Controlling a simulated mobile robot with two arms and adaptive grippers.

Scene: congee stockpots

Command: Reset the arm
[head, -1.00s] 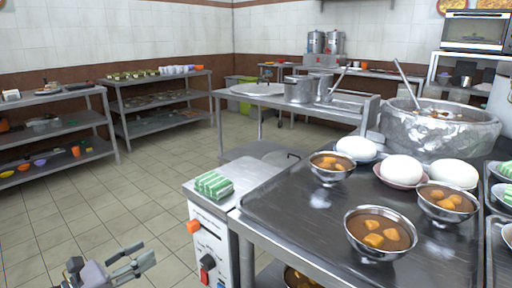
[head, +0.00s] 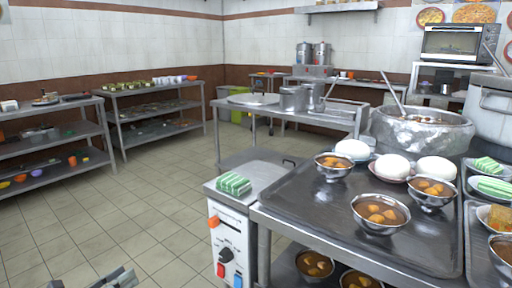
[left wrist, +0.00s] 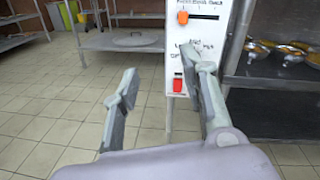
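My left gripper (head: 108,279) shows at the bottom edge of the head view, mostly cut off, over the tiled floor. In the left wrist view (left wrist: 163,90) its two fingers are spread apart with nothing between them. Beyond the fingers stands the white control panel (left wrist: 190,45) with orange and red knobs, apart from the gripper. My right gripper is not in view.
A steel table (head: 262,216) at right carries a dark tray (head: 310,220) with bowls of brown soup (head: 381,213) and white buns (head: 394,167). A green-striped packet (head: 233,184) lies on the white-fronted unit (head: 228,245). Shelves (head: 160,112) stand at left. The floor between is clear.

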